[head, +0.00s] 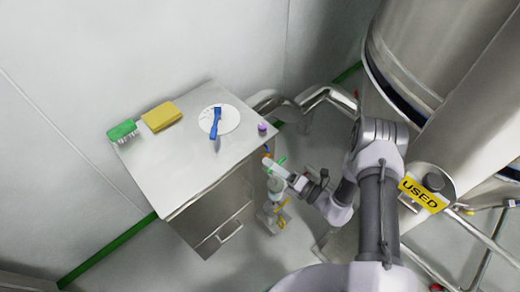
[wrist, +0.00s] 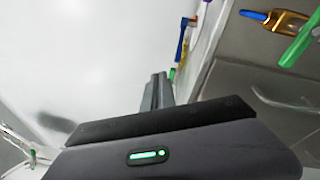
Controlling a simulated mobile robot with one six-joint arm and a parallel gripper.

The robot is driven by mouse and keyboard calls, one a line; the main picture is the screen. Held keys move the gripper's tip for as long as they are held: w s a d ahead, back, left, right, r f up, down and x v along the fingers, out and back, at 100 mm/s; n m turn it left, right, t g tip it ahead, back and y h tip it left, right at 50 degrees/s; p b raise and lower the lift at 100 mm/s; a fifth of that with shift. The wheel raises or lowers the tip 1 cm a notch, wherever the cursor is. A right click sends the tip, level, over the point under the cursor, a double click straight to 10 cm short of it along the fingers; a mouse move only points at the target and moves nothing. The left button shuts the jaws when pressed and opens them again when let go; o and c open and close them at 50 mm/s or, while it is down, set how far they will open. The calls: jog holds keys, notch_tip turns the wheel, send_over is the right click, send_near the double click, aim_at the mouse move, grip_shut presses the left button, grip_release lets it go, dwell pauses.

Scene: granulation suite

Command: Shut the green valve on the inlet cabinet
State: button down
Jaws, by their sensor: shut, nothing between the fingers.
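A green valve lever (wrist: 298,42) shows at the upper right of the wrist view, in front of the grey cabinet face (wrist: 240,85). It lies slanted in the picture and its far end is cut off by the frame edge. In the head view a small green piece (head: 281,161) beside the cabinet (head: 190,165) seems to be the same lever, partly hidden by my gripper. My gripper (head: 268,163) is shut and empty, beside the cabinet's right side. In the wrist view its fingertips (wrist: 157,78) are together, left of the green lever and apart from it.
An amber piece with a blue end (wrist: 275,19) is close to the lever. On the cabinet top are a green brush (head: 122,130), a yellow sponge (head: 162,116), a white disc (head: 230,118) with a blue tool (head: 215,123), and a purple cap (head: 262,129). Steel vessels (head: 425,60) crowd the right.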

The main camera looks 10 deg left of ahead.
jog(key=s+a+r+n+g, duration=0.1)
jog(key=s+r+n+g, duration=0.1)
jog(key=r+n+g, duration=0.2)
jog(key=s+a+r+n+g+y, duration=0.1)
jog(key=a+r+n+g, duration=0.1)
jog(key=r+n+g, duration=0.2)
jog(key=shift+s+r+n+b, duration=0.35)
jog(key=shift+r+n, duration=1.05)
jog(key=shift+r, duration=0.95)
